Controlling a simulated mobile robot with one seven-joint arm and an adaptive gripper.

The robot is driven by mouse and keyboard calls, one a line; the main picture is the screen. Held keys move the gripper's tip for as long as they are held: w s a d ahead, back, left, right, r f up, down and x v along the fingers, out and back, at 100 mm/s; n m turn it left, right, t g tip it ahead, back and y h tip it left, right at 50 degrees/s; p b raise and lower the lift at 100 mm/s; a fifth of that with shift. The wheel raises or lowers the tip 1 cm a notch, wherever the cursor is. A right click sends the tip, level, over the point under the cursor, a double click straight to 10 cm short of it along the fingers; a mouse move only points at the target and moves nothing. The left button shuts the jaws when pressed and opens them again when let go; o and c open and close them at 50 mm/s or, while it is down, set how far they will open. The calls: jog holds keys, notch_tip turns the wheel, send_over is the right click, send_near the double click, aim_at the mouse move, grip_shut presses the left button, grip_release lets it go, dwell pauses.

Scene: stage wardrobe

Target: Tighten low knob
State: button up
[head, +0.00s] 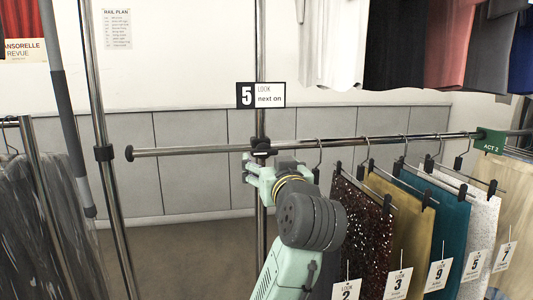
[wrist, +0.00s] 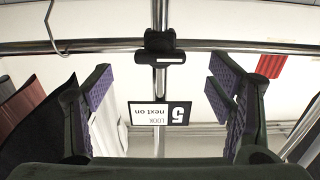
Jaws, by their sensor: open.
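A black clamp with a dark knob (head: 263,147) sits where the horizontal rail crosses the middle chrome post. In the wrist view, which is upside down, the knob (wrist: 160,42) shows as a dark block with a pale-edged bar. It is centred between my fingers and beyond their tips. My gripper (head: 249,172) is just below the clamp in the head view, overlapping the post. In the wrist view my gripper (wrist: 160,85) is open, with purple-padded fingers spread wide and nothing between them. I cannot tell how tight the knob is.
Skirts on hangers (head: 395,225) with numbered tags hang close to the right of my arm. A "5 LOOK next on" sign (head: 260,95) is on the post above the clamp. Another upright (head: 104,152) and dark garments (head: 40,220) stand left. Clear floor (head: 180,250) lies between.

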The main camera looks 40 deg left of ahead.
aim_at(265, 155)
jog(key=p+x, duration=0.1)
jog(key=x, duration=0.6)
jog(key=shift+w+a, duration=0.15)
jog(key=shift+w, duration=0.05)
jog(key=shift+c, duration=0.2)
jog(key=c, duration=1.1)
